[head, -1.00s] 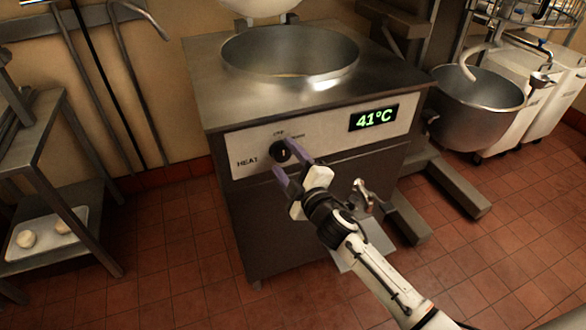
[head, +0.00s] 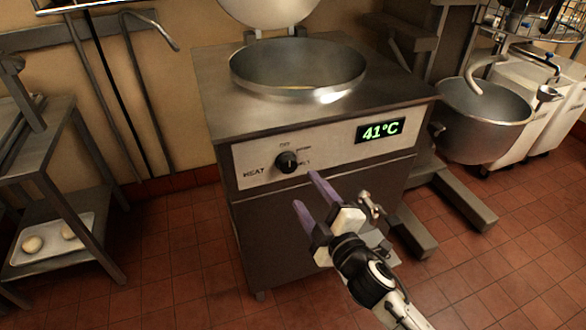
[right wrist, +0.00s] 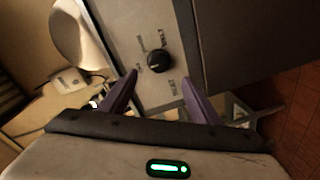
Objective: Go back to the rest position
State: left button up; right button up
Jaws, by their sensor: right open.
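My right gripper (head: 305,192) is open and empty, its purple fingers spread, below and in front of the heat knob. The black heat knob (head: 286,162) is on the front panel of a steel kettle (head: 225,100), and the gripper is apart from it. In the right wrist view the knob (right wrist: 158,60) shows beyond the two open fingers (right wrist: 160,98). The kettle's display (head: 380,130) reads 41°C in green. My left gripper is not in view.
A metal rack (head: 70,215) stands at the left, with a tray (head: 45,255) of pale round pieces on its low shelf. A mixer bowl (head: 483,120) stands at the right, its stand's feet (head: 465,205) on the floor. The red tile floor (head: 500,270) in front is clear.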

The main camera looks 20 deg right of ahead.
jog(key=s+a+f+m+g, duration=0.1)
jog(key=s+f+m+g, duration=0.3)
jog(key=s+f, duration=0.7)
jog(key=s+a+f+m+g+y, duration=0.1)
jog(key=s+a+f+m+g, duration=0.1)
jog(key=s+f+m+g, duration=0.2)
jog(key=s+f+m, duration=0.3)
jog(key=s+f, duration=0.4)
jog(key=s, duration=0.3)
jog(key=shift+s+m, duration=0.2)
jog(key=shift+m, duration=0.2)
